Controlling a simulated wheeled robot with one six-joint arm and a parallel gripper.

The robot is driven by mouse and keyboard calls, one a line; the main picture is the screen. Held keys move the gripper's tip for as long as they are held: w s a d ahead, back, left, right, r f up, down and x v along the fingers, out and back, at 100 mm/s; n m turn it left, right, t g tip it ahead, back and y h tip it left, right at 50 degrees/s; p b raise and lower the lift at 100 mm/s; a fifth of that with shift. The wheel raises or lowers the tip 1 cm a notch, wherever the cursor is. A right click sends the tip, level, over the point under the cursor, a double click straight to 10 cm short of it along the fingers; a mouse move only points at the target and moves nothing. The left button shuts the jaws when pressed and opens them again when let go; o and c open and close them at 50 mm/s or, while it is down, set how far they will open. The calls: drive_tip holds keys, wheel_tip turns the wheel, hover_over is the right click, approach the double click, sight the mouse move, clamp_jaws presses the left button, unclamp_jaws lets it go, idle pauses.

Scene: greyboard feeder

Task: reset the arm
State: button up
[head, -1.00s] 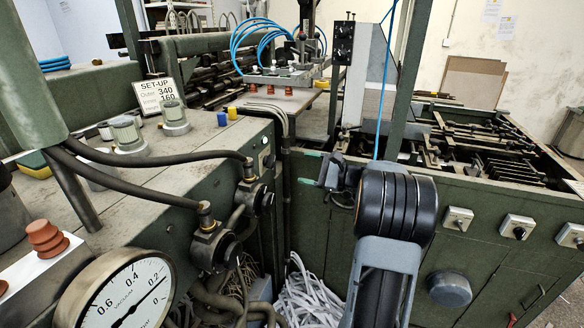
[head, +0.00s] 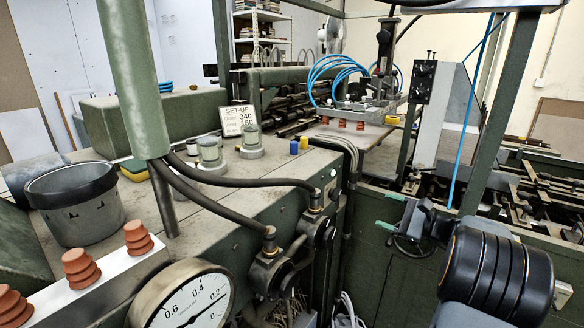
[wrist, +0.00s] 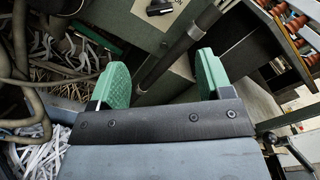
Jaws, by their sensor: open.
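My gripper (wrist: 160,80) shows in the wrist view with its two green fingertip pads wide apart and nothing between them. In the head view my gripper (head: 410,229) is at the lower right, in front of the green machine side, with my dark arm links behind it. Its fingers are small there and partly hidden by the wrist. The gripper appears empty.
The green bench (head: 260,185) at left carries a grey bucket (head: 85,212), glass jars, a set-up sign (head: 238,121) and hoses. A vacuum gauge (head: 188,300) and red suction cups are near. A blue hose (head: 472,120) hangs behind my arm. Paper strips (wrist: 35,150) lie below.

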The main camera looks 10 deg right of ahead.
wheel_tip(320, 180, down, 8)
drive_tip(key=s+a+g+h, duration=0.2)
drive_tip(key=s+g, duration=0.1)
drive_tip(key=g, duration=0.1)
drive_tip(key=s+a+f+n+g+h+p, duration=0.25)
drive_tip(key=s+a+n+g+h, duration=0.25)
drive_tip(key=s+a+n+g, duration=0.3)
drive_tip(key=s+a+r+n+t+h+p, duration=0.2)
drive_tip(key=s+a+r+n+h, duration=0.3)
drive_tip(key=a+n, duration=0.5)
drive_tip(key=s+a+r+p, duration=0.1)
drive_tip(key=s+a+r, duration=0.1)
drive_tip(key=s, duration=0.1)
drive_tip(key=shift+s+r+n, duration=0.15)
drive_tip(key=shift+s+n, duration=0.1)
drive_tip(key=shift+n, duration=0.15)
